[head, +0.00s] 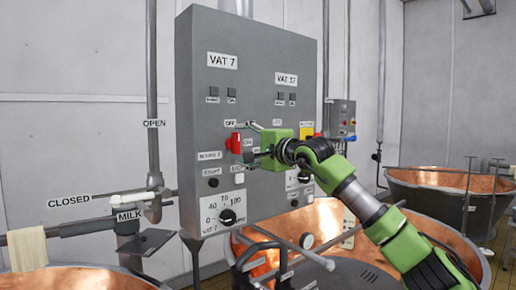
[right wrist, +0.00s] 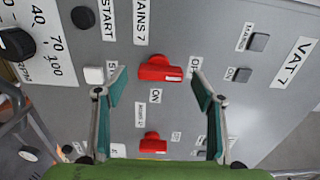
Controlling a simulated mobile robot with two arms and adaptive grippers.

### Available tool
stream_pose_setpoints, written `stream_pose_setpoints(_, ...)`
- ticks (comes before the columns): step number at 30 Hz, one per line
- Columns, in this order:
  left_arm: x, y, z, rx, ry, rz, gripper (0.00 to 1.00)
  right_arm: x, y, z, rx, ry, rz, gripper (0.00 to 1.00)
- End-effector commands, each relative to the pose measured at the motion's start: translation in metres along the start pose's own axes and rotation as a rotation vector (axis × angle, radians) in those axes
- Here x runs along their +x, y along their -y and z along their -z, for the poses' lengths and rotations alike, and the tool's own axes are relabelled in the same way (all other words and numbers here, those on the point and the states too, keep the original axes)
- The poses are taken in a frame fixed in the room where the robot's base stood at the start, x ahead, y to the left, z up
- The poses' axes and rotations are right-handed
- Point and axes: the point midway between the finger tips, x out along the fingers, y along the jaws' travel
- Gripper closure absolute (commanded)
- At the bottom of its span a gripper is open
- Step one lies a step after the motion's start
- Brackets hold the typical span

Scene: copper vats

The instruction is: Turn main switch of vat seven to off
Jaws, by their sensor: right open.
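The grey control panel (head: 262,70) has a VAT 7 label (head: 222,61) on its left side. Below it is a red switch (head: 234,142), beside OFF and ON labels. In the right wrist view this red switch (right wrist: 160,69) is next to a MAINS 7 label (right wrist: 140,22), its long side running across the picture. My right gripper (head: 248,142) is in front of the panel at this switch. Its fingers in the wrist view (right wrist: 159,88) are open, one on each side of the switch, with nothing held. Contact cannot be told. My left gripper is not in view.
A second red switch (right wrist: 153,143) lies below the first in the wrist view. Black dials (head: 227,216) and buttons sit lower on the panel. Copper vats (head: 450,181) stand right and in front. A pipe with a valve handle (head: 130,194) is left of the panel.

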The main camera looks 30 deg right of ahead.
Motion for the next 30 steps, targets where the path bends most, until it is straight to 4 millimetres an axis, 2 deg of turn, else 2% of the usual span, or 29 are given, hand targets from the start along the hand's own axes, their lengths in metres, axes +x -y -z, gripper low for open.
stream_pose_setpoints(9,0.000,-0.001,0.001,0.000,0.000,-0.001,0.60,-0.063,0.000,0.002,-0.005,-0.004,0.000,0.38)
stream_pose_setpoints(15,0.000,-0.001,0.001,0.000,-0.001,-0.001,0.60,-0.090,-0.001,0.000,-0.003,-0.002,-0.001,0.38)
stream_pose_setpoints(20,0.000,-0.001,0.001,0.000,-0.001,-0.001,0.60,-0.098,-0.001,0.000,-0.002,-0.001,-0.002,0.38)
stream_pose_setpoints(30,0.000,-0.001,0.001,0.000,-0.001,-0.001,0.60,-0.098,-0.001,0.000,-0.002,-0.001,-0.001,0.38)
